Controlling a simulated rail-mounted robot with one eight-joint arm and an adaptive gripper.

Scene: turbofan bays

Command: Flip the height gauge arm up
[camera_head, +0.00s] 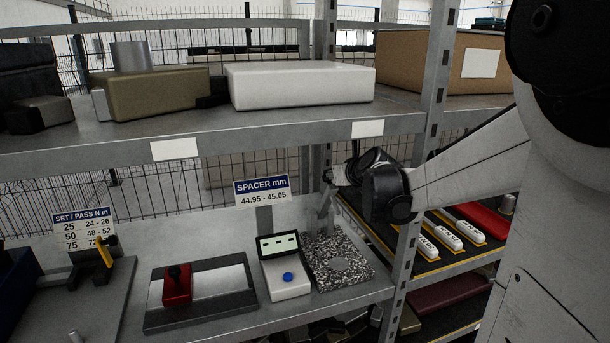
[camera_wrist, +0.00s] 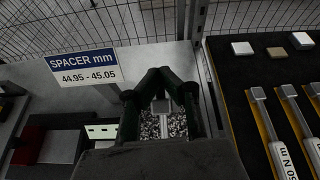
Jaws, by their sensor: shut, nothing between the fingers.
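The height gauge stands on a speckled granite base (camera_head: 338,262) on the right of the lower shelf. A grey gauge column (camera_head: 323,218) rises at the base's back left. In the wrist view, a grey gauge part (camera_wrist: 162,107) and speckled granite (camera_wrist: 177,124) show through the gap between the finger linkages; I cannot tell the arm's exact angle. My gripper (camera_head: 329,178) is above the gauge column, beside the rack post. In the wrist view its dark green fingers (camera_wrist: 160,74) meet at the tips, shut and empty. Whether they touch the gauge is unclear.
A white readout box (camera_head: 286,277) with a blue button is left of the granite base. A spacer sign (camera_head: 262,191) stands behind it. A red block (camera_head: 177,285) sits on a plate further left. The upper shelf (camera_head: 215,133) overhangs; a rack post (camera_head: 405,240) is close right.

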